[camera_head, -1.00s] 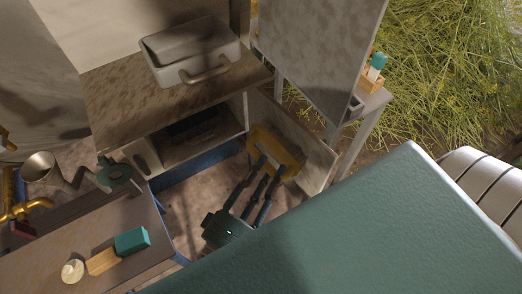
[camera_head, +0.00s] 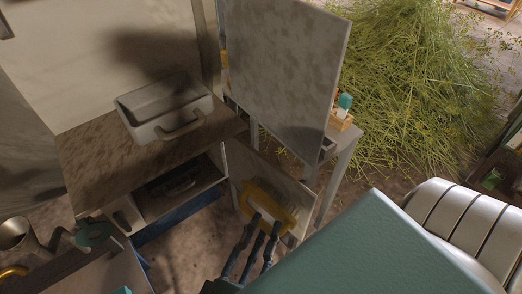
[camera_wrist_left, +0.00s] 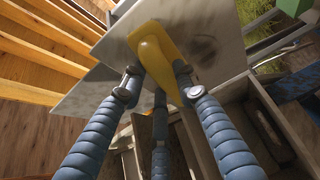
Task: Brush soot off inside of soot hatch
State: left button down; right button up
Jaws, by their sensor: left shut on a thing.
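The soot hatch (camera_head: 240,165) is a pale panel standing open at the low compartment, with its inner face showing; grey smudges mark the panel in the left wrist view (camera_wrist_left: 205,25). A yellow brush (camera_head: 268,202) lies against or very close to this face; contact is hard to confirm. My left gripper (camera_head: 262,222) has blue ribbed fingers shut on the brush, which also shows in the left wrist view (camera_wrist_left: 158,50). The brush covers part of the hatch. My right gripper is not in view.
A grey tray with a handle (camera_head: 165,108) sits on the stained counter (camera_head: 90,165) above the open compartment (camera_head: 180,185). A large upright stained panel (camera_head: 285,75) stands behind the hatch. A small table (camera_head: 345,145) holds a wooden box. A teal surface (camera_head: 390,250) blocks the lower right.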

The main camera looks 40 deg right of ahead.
pick_arm(q)
jog(key=shift+s+a+f, duration=0.1)
jog(key=shift+s+a, duration=0.1)
jog(key=shift+a, duration=0.3)
jog(key=a, duration=0.4)
jog(key=shift+s+a+b, duration=0.3)
jog(key=shift+a+b, duration=0.05)
jog(key=shift+a, duration=0.05)
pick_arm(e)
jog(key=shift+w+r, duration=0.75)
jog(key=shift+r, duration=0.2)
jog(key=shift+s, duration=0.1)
pick_arm(q)
jog(key=a, duration=0.3)
jog(key=shift+s+b, duration=0.25)
jog(key=shift+b, duration=0.05)
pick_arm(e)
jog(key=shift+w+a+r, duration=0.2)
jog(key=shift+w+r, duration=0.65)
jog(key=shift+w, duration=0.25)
